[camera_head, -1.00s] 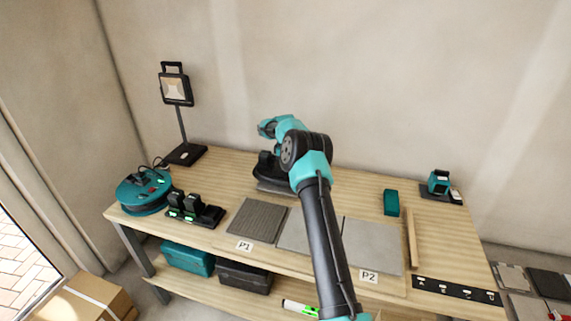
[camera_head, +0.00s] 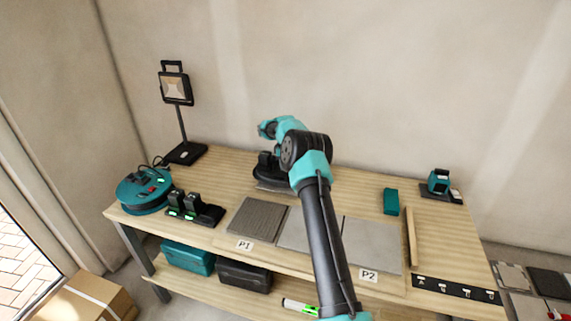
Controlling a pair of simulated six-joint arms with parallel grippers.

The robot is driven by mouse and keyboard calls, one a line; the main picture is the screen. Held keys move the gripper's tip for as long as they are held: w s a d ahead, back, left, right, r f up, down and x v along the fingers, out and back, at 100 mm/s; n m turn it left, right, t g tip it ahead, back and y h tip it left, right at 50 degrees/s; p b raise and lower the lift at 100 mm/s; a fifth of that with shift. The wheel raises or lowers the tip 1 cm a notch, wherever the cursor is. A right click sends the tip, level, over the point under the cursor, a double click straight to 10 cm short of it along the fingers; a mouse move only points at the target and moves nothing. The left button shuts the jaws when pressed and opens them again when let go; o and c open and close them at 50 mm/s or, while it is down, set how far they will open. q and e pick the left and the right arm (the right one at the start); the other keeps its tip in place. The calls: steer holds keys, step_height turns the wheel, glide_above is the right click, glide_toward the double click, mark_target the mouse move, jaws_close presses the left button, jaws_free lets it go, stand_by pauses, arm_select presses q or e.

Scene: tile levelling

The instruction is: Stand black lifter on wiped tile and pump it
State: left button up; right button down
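A black lifter (camera_head: 272,180) is at the back of the bench, left of my arm's elbow, partly hidden behind the arm. A dark ribbed tile (camera_head: 257,218) lies behind the P1 label. A smooth grey tile (camera_head: 294,234) lies beside it, partly covered by my arm. Another smooth grey tile (camera_head: 373,244) lies behind the P2 label. I cannot tell which tile is wiped. One arm, which I take as my right, comes in from the bottom and bends left over the lifter. Its fingers are too small and hidden to read. My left gripper is out of view.
A teal cable reel (camera_head: 143,192), a black charger with batteries (camera_head: 193,209) and a work lamp (camera_head: 176,88) stand at left. A teal block (camera_head: 391,202), a wooden strip (camera_head: 411,236) and a teal device (camera_head: 439,182) are at right. The right rear bench is mostly clear.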

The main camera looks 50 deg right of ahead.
steer(key=shift+f, duration=0.35)
stand_by(1.3)
steer(key=c, duration=0.8)
jaws_free()
steer(key=shift+c, duration=0.2)
steer(key=shift+f, duration=0.15)
step_height(320, 180, up, 18)
steer(key=shift+f, duration=0.2)
